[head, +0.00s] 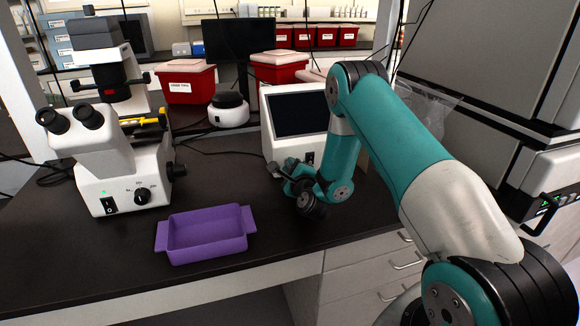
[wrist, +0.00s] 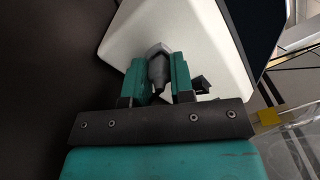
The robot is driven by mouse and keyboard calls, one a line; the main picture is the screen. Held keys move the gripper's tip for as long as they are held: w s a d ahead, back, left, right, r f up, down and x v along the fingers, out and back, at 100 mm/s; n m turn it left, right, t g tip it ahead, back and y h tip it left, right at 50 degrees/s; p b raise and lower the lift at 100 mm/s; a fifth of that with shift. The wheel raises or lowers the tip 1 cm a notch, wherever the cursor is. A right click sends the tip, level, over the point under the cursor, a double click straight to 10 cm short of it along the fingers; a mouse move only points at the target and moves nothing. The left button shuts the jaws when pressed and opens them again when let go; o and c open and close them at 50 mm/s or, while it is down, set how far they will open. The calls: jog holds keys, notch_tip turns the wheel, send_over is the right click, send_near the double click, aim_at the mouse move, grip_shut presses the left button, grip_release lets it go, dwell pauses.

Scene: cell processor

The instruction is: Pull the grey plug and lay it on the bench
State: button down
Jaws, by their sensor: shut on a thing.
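The grey plug (wrist: 157,68) is between the two teal fingers of my gripper (wrist: 158,76) in the wrist view. My gripper is shut on it. The plug's wider grey end points at the white casing of the cell processor (wrist: 170,25). I cannot tell whether the plug is touching the casing, seated in it or apart from it. In the head view my gripper (head: 284,170) is low at the front of the cell processor (head: 271,137), just above the dark bench (head: 215,288), and the plug is hard to make out there.
A purple tray (head: 208,255) lies on the bench left of my gripper. A white microscope (head: 115,165) stands further left. A white round device (head: 228,112) and red boxes (head: 185,85) stand behind. Bare bench lies between the tray and my gripper.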

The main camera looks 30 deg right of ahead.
jog(key=shift+s+a+f+b, duration=0.1)
jog(key=shift+s+f+b, duration=0.2)
jog(key=shift+b, duration=0.55)
jog(key=s+b, duration=0.1)
jog(key=b, duration=0.2)
jog(key=shift+s+a, duration=0.1)
jog(key=shift+a, duration=0.05)
jog(key=shift+s+a+r+b, duration=0.2)
jog(key=shift+s+b, duration=0.2)
jog(key=shift+b, duration=0.15)
jog(key=shift+s+d+r, duration=0.1)
jog(key=shift+d, duration=0.05)
